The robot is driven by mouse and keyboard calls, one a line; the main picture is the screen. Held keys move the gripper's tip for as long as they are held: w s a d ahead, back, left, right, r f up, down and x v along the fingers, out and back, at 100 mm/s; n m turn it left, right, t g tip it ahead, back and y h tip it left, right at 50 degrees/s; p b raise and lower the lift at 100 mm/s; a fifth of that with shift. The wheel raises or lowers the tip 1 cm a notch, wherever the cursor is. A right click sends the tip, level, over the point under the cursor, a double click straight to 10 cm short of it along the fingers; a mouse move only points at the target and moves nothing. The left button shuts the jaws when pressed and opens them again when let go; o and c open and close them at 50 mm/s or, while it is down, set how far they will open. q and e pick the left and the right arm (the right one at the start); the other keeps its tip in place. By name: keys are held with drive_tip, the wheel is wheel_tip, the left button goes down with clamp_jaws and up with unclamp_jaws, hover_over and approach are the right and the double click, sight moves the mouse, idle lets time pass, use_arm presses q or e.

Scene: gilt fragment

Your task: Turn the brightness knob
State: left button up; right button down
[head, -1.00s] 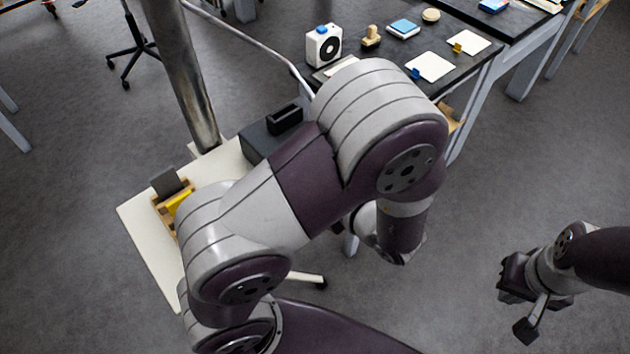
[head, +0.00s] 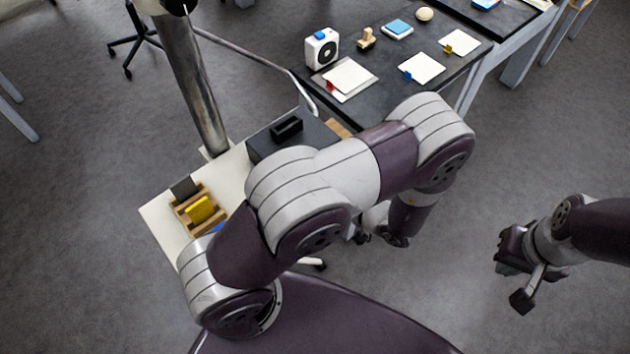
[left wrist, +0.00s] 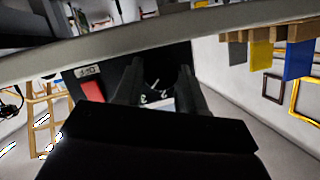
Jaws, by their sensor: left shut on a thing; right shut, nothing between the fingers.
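In the left wrist view a dark panel (left wrist: 150,65) lies ahead of my left gripper (left wrist: 158,78), with small pale marks between the two dark fingers. In the head view my left gripper (head: 383,238) is small and partly hidden under my own forearm, right of the pale cart (head: 160,218). My right gripper (head: 507,265) is shut and empty over bare floor at the right.
A dark box (head: 268,148) and a wooden rack (head: 183,206) with coloured cards stand on the cart beside a metal post (head: 195,95). A black table (head: 385,85) behind holds a white fan-like device (head: 322,48), cards and blocks. Floor at the right is clear.

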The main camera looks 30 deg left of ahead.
idle(0.3)
use_arm(q)
drive_tip(key=o, duration=1.1)
drive_tip(key=shift+c, duration=0.2)
